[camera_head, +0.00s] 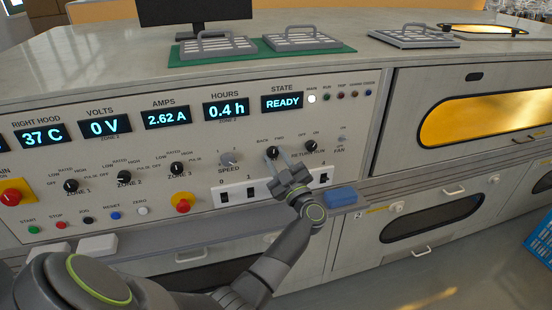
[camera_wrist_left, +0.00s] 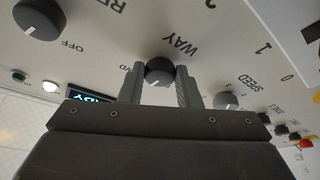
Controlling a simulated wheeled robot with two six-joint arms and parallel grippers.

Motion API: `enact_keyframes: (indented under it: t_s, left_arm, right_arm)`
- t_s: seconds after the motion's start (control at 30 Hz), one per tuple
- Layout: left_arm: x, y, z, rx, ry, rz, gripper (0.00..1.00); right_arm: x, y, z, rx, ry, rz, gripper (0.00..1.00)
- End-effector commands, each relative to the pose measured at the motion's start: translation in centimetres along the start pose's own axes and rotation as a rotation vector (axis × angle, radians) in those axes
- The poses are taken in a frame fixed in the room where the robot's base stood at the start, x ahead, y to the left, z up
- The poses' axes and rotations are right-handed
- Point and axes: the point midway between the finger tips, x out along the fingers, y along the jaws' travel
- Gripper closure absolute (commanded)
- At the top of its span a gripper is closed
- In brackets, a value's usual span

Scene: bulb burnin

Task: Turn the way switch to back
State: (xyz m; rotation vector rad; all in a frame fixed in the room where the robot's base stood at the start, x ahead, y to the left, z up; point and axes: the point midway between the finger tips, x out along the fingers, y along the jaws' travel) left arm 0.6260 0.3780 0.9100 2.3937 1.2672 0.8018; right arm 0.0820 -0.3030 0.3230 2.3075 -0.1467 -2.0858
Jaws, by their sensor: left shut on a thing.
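The way switch (camera_head: 272,152) is a small black round knob on the white control panel, under the labels BACK and FWD. It also shows in the left wrist view (camera_wrist_left: 159,68), beside the printed word WAY. My left gripper (camera_head: 278,157) reaches up to it from below. In the left wrist view its two grey fingers (camera_wrist_left: 159,80) stand on either side of the knob, shut on it. The fingers hide the knob's sides, and I cannot tell which label it points to. My right gripper is not in view.
The grey speed knob (camera_head: 230,159) is left of the way switch, and the return run knob (camera_head: 311,146) is right. A blue block (camera_head: 341,197) lies on the ledge. The READY display (camera_head: 282,102) is above.

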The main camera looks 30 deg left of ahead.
Motion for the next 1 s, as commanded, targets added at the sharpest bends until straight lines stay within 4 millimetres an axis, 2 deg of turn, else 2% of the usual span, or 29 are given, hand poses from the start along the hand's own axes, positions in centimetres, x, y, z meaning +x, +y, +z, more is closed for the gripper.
enact_keyframes:
  t_s: [0.5, 1.0]
  left_arm:
    - [0.01, 0.5, -0.04, -0.402, -0.002, -0.168, 0.93]
    - [0.02, 0.6, -0.08, -0.551, -0.003, -0.23, 0.93]
  right_arm:
    - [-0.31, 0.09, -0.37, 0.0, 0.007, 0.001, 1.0]
    - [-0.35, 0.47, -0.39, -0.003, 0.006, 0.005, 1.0]
